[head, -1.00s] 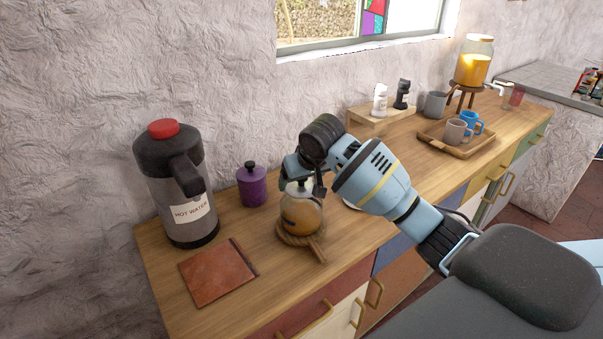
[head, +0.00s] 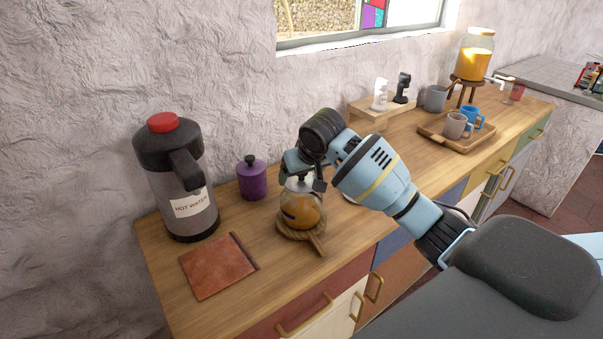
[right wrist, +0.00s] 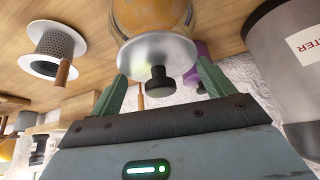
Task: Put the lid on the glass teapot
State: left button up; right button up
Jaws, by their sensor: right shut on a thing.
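The glass teapot (head: 301,212) holds an amber liquid and stands upright on a round woven trivet with a handle (head: 312,239). My right gripper (head: 303,178) is right above the teapot's top. In the right wrist view its green fingers (right wrist: 160,82) are shut on the lid (right wrist: 158,52), a pale disc with a black knob, one finger at each side. The lid is over the teapot's mouth, and the teapot (right wrist: 152,14) shows just beyond it. I cannot tell whether the lid touches the rim. My left gripper is not in view.
A hot water flask (head: 176,180) and a purple canister (head: 252,179) stand left of the teapot, near a brown leather-like mat (head: 217,268). A strainer-like cup (right wrist: 57,45) is beside the teapot. A tray with mugs (head: 437,135) lies farther right.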

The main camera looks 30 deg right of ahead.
jog(key=shift+f, duration=0.5)
dwell(0.8)
jog(key=o, duration=0.9)
jog(key=shift+r, duration=3.5)
jog(key=shift+f, duration=0.1)
